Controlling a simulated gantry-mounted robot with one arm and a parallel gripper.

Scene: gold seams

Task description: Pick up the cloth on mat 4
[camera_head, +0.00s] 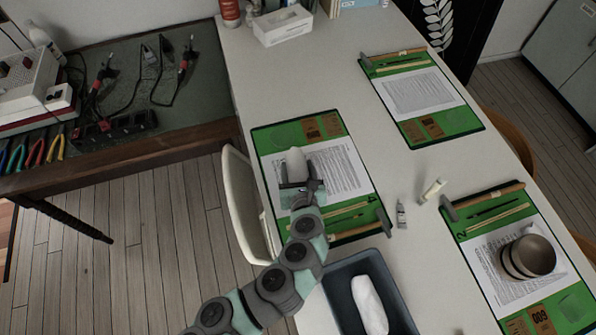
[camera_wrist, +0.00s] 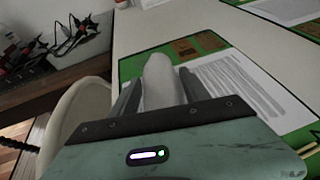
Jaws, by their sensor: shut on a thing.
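Mat 4 (camera_head: 272,139) is a green mat at the centre of the table, with a printed sheet (camera_head: 346,168) on it. The white rolled cloth (camera_head: 296,161) is over this mat, upright in the jaws of my gripper (camera_head: 299,184). In the wrist view the cloth (camera_wrist: 160,82) stands between the two grey fingers (camera_wrist: 160,95), which press on its sides. My gripper is shut on the cloth. Its lower end is hidden by the gripper body. I cannot tell how far it is above the mat.
A dark tray (camera_head: 335,283) with another white roll (camera_head: 369,306) stands at the front. A small tube (camera_head: 401,214) and a white bottle (camera_head: 433,190) lie right of mat 4. Mat 2 (camera_head: 458,232) holds a metal bowl (camera_head: 530,257). A white chair (camera_head: 240,205) is at the left edge.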

